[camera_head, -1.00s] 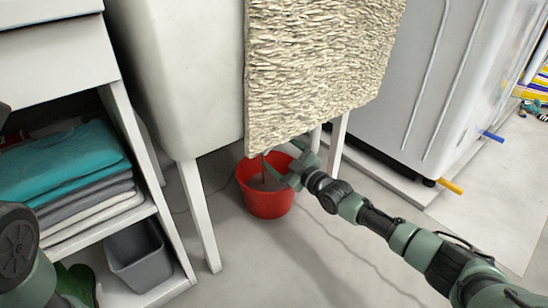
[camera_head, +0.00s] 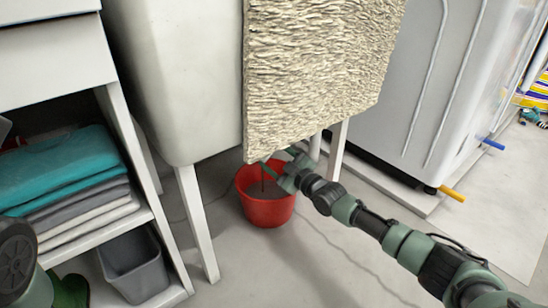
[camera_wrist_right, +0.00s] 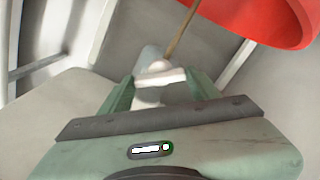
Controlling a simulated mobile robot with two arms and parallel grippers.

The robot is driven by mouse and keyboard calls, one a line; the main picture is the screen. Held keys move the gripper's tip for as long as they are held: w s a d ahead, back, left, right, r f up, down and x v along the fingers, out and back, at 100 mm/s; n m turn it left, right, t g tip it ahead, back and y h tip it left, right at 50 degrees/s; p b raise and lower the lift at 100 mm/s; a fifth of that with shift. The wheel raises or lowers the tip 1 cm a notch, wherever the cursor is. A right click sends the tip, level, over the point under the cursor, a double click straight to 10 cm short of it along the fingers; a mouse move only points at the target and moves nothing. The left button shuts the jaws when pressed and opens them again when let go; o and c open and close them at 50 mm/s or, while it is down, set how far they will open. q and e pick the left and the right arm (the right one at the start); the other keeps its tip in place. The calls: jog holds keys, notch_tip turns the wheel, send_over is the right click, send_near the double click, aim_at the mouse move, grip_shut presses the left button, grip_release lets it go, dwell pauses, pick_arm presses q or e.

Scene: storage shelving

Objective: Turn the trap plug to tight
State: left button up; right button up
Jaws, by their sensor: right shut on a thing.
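The trap plug (camera_wrist_right: 160,76) is a white piece with a crossbar, seen in the right wrist view between the two green fingers of my right gripper (camera_wrist_right: 163,88). The fingers are shut on it. In the head view my right gripper (camera_head: 284,168) is under the lower edge of the textured board, above the red bucket, and the plug itself is hidden there. A thin brown line, a stream or a rod, runs from the plug toward the bucket. My left gripper does not show clearly; only part of my left arm is at the lower left.
The red bucket (camera_head: 266,208) stands on the floor below, and also shows in the wrist view (camera_wrist_right: 262,18). A textured board (camera_head: 315,75) hangs before the white sink (camera_head: 180,80). Sink legs (camera_head: 196,215) stand close by. Shelves with folded towels (camera_head: 65,165) are left, a white appliance (camera_head: 400,90) right.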

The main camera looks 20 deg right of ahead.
jog(key=shift+m+p, duration=0.9)
jog(key=shift+m, duration=2.7)
jog(key=o, duration=1.4)
